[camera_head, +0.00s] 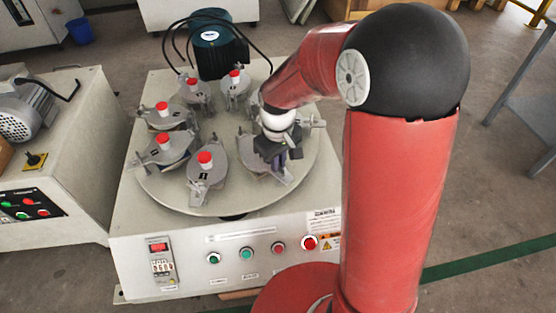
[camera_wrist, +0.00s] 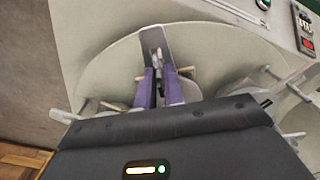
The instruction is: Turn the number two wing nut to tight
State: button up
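My gripper (camera_head: 290,155) is low over the front right clamp station (camera_head: 262,168) of the round plate, and my arm hides part of that station. In the wrist view, the two purple fingers of my gripper (camera_wrist: 160,75) point at a small grey wing nut (camera_wrist: 157,58) on a slotted metal bracket (camera_wrist: 152,36). The fingertips are close around the nut with a narrow gap between the fingers. Whether they touch it is unclear. The number on this station is hidden.
Several other clamp stations with red caps ring the round plate (camera_head: 225,206), including a labelled front one (camera_head: 205,173). A dark green motor (camera_head: 215,45) stands behind. Buttons and a display (camera_head: 158,247) line the machine's front. Another machine (camera_head: 75,150) stands at the left.

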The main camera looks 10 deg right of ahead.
grip_shut()
jog(key=m, duration=0.4)
jog(key=m+p, duration=0.1)
jog(key=m, duration=0.4)
jog(key=shift+d+r, duration=0.1)
jog(key=shift+d, duration=0.05)
jog(key=m+p, duration=0.1)
jog(key=m, duration=0.3)
jog(key=shift+m, duration=0.4)
jog(key=shift+d+m+p, duration=0.1)
jog(key=shift+m+p, duration=0.75)
jog(key=shift+m, duration=1.15)
